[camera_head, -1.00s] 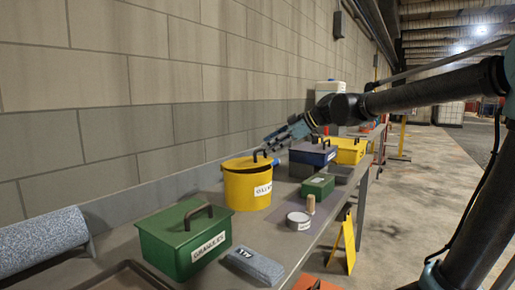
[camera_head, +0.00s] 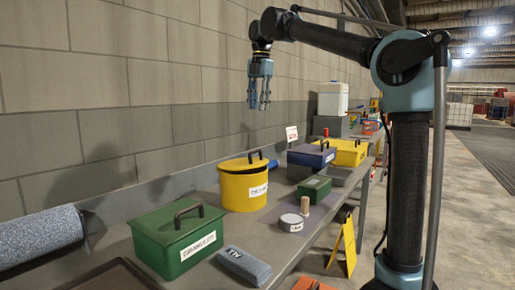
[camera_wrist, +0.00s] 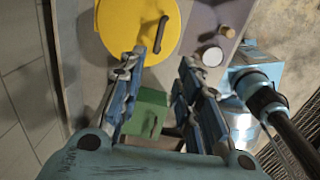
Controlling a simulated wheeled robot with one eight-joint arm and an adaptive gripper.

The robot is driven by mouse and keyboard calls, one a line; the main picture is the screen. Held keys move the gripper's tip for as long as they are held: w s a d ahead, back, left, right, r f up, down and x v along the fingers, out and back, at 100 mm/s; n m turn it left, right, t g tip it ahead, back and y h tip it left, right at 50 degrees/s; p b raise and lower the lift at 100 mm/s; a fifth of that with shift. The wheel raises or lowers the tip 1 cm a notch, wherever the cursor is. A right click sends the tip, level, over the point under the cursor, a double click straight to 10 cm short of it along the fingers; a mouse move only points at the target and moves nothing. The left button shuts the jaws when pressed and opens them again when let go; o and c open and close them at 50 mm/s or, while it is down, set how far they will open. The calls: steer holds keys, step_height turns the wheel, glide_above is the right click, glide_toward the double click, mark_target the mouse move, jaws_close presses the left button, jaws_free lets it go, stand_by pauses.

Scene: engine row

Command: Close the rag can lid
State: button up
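The yellow rag can (camera_head: 243,191) stands upright on the bench, with a partly legible white label on its front. Its round yellow lid (camera_head: 236,164) lies across the top, with a dark handle (camera_head: 256,156) standing up near the right side. In the wrist view the lid (camera_wrist: 125,28) is a yellow disc at the top, partly cut off. My gripper (camera_head: 260,104) hangs above and clear of the can, fingers pointing down. In the wrist view its fingers (camera_wrist: 162,64) are apart with nothing between them.
A green box (camera_head: 178,241) and a grey block (camera_head: 243,266) stand nearer on the bench. A small green box (camera_head: 314,188), a round tin (camera_head: 291,222) and a blue box (camera_head: 311,160) stand right of the can. The block wall (camera_head: 120,120) runs behind.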

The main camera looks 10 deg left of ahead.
steer(key=f, duration=0.5)
steer(key=a+f, duration=0.1)
steer(key=f, duration=1)
steer(key=shift+w+a+f, duration=0.15)
steer(key=shift+f, duration=0.1)
jaws_close()
